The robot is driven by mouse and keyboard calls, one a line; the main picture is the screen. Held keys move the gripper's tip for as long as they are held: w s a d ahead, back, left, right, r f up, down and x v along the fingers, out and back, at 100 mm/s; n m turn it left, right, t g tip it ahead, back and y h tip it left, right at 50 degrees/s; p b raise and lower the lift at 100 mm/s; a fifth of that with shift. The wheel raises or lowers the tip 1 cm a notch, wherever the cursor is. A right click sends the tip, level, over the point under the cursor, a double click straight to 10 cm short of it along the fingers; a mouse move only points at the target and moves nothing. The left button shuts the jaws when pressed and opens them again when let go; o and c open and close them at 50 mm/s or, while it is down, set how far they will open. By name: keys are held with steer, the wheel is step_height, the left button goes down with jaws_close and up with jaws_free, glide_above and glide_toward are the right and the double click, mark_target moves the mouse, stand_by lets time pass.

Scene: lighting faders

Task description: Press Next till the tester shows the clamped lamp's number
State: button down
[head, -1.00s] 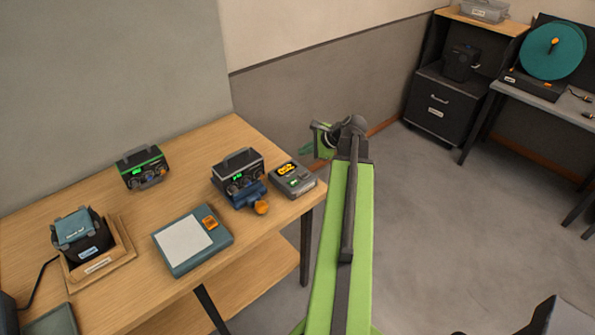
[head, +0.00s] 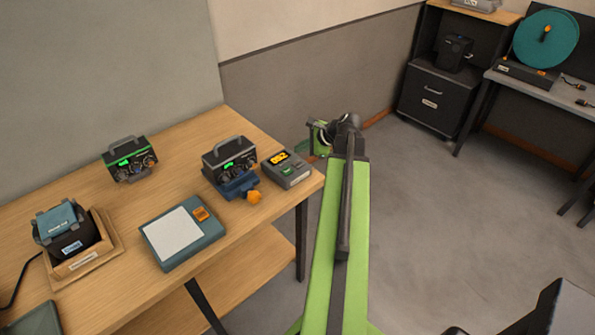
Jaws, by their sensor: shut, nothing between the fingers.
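The tester (head: 287,169) is a small grey box at the right end of the wooden table. Its orange display appears to read 002, though the digits are small. A green button shows on its top face; its label is too small to read. Beside it on the left, a black lamp unit (head: 229,158) with a handle and a small green readout sits in a blue clamp (head: 238,187) with an orange knob. The lamp's number is not legible. My gripper (head: 308,150) is shut and empty, just beyond the tester's back right side, partly hidden by my wrist.
A second black unit (head: 130,160) with a green readout stands further left. A blue-grey pad (head: 181,234) with an orange display lies in front. A boxed device in a wooden tray (head: 95,262) is at left. Open floor lies right of the table.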

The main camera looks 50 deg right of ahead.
mark_target(301, 164)
steer(key=shift+f+b, duration=1.1)
steer(key=shift+f, duration=0.6)
stand_by(0.5)
steer(key=shift+f+b, duration=0.45)
steer(key=shift+f+b, duration=0.3)
steer(key=shift+b, duration=0.05)
stand_by(0.4)
steer(key=shift+r, duration=0.1)
steer(key=shift+r+p, duration=0.65)
steer(key=shift+p, duration=0.15)
step_height(301, 164, up, 5)
steer(key=p, duration=0.5)
steer(key=shift+r, duration=0.15)
